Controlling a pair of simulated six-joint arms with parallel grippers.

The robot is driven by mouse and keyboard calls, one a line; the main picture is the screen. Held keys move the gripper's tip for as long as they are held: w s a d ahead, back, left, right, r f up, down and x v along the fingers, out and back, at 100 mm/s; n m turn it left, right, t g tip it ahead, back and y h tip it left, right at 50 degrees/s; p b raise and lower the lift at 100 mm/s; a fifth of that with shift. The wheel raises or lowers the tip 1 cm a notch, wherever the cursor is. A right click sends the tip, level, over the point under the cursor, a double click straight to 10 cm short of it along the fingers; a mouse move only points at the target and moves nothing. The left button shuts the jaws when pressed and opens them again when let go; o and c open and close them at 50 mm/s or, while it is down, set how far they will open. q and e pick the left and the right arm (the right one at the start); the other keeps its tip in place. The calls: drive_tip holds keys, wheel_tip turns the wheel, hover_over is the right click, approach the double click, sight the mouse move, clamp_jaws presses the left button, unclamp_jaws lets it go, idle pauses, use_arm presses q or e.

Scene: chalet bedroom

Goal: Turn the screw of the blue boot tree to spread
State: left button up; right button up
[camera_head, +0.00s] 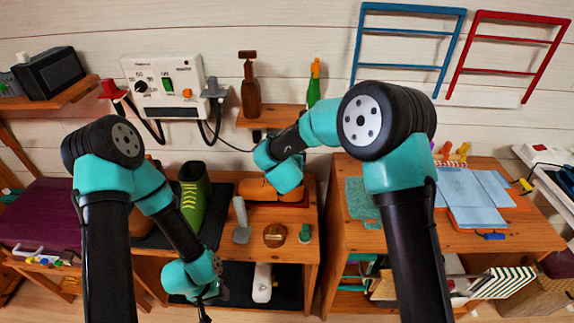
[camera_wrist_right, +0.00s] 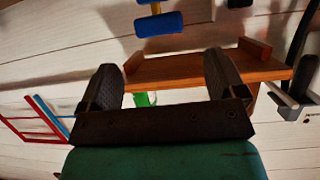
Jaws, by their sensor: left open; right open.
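A blue rounded piece (camera_wrist_right: 160,22) with a short yellow stem shows at the top edge of the right wrist view. It may be part of the blue boot tree, but the frame cuts it off. In the head view I cannot make out the boot tree. My right gripper (camera_wrist_right: 163,82) is open and empty, with its fingers apart from the blue piece. In the head view my right arm hides its fingers. My left gripper (camera_head: 205,311) points down at the bottom edge, low in front of the bench, its tips barely visible.
A green boot (camera_head: 194,197) stands on a dark mat left of an orange-brown shoe (camera_head: 257,190). A grey tool (camera_head: 241,222), a round brown tin (camera_head: 274,235) and a green-topped item (camera_head: 305,234) sit in front. A wall shelf (camera_head: 268,118) holds bottles.

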drive_tip(key=v, duration=0.9)
drive_tip(key=shift+s, duration=0.15)
drive_tip(key=shift+d, duration=0.1)
